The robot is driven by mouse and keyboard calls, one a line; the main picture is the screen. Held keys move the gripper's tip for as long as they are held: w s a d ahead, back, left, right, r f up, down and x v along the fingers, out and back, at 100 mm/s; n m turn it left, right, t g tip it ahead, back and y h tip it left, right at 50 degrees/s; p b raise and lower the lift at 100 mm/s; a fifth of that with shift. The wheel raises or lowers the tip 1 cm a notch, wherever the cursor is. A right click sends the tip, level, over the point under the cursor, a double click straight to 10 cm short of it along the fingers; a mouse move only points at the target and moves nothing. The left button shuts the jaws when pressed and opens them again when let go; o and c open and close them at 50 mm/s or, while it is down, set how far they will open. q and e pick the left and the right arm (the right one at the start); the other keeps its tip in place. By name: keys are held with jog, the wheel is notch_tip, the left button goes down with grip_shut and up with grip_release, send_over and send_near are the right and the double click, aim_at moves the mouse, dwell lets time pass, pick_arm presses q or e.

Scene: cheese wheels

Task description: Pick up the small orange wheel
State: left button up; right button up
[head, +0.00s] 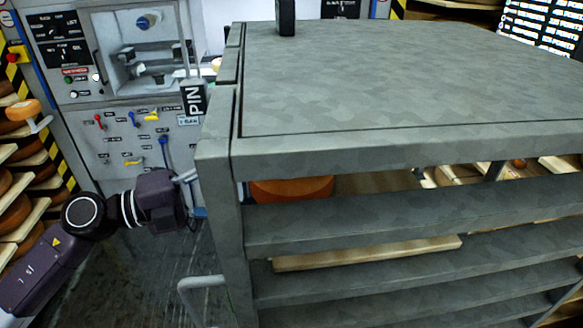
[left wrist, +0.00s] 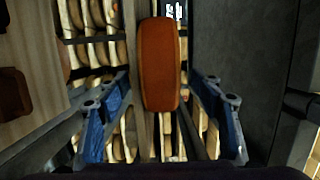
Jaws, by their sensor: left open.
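An orange wheel (head: 290,189) sits inside the grey metal rack, below its top. The rack's post and shelf edges hide part of it. In the left wrist view an orange-brown wheel (left wrist: 160,65) stands edge-on, in the middle between the two finger lines. It looks like the same wheel. My left gripper (left wrist: 160,108) is open, with blue-padded fingers on either side and a visible gap to the wheel on each side. In the head view my left wrist is left of the rack post, and its fingers are mostly hidden. My right gripper is out of view.
The grey rack (head: 400,75) fills the right side, with a front post (head: 222,215) close to my left wrist. A control panel (head: 130,140) stands behind. Shelves of cheese wheels (head: 15,215) line the far left. A pale board (head: 365,253) lies on a lower shelf.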

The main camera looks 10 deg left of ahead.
pick_arm(q)
jog(key=shift+c, duration=0.4)
grip_shut()
jog(key=shift+r, duration=0.15)
